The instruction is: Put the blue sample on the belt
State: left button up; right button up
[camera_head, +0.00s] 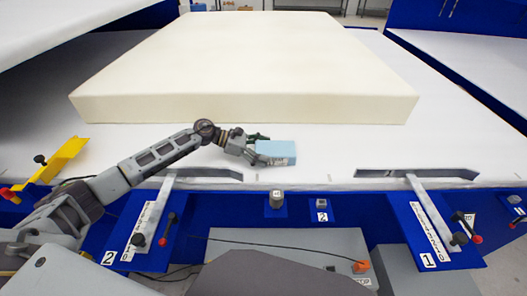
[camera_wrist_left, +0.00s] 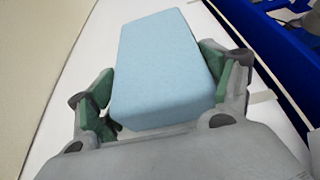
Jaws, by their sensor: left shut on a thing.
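The blue sample (camera_head: 276,150) is a light blue block at the near part of the white belt (camera_head: 330,150), in front of the big foam block. My left gripper (camera_head: 262,150) is shut on it. In the left wrist view the blue sample (camera_wrist_left: 165,68) lies between the green finger pads of my left gripper (camera_wrist_left: 158,95), with white belt surface around it. I cannot tell whether the sample's underside touches the belt. My right gripper is not in view.
A large cream foam block (camera_head: 245,108) lies behind the sample. Two grey metal levers (camera_head: 165,205) (camera_head: 425,205) with numbered blue plates stand at the near edge. A yellow bracket (camera_head: 62,160) is at the left. The belt right of the sample is clear.

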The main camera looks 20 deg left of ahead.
pick_arm(q)
jog(key=shift+f, duration=0.1)
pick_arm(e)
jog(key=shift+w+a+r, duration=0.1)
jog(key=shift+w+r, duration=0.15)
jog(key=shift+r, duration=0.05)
pick_arm(q)
jog(key=o, duration=0.8)
jog(key=shift+c, duration=0.2)
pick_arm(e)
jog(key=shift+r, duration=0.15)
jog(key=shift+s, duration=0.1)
pick_arm(q)
jog(key=shift+a, duration=0.1)
jog(key=v, duration=1)
jog(key=shift+v, duration=1)
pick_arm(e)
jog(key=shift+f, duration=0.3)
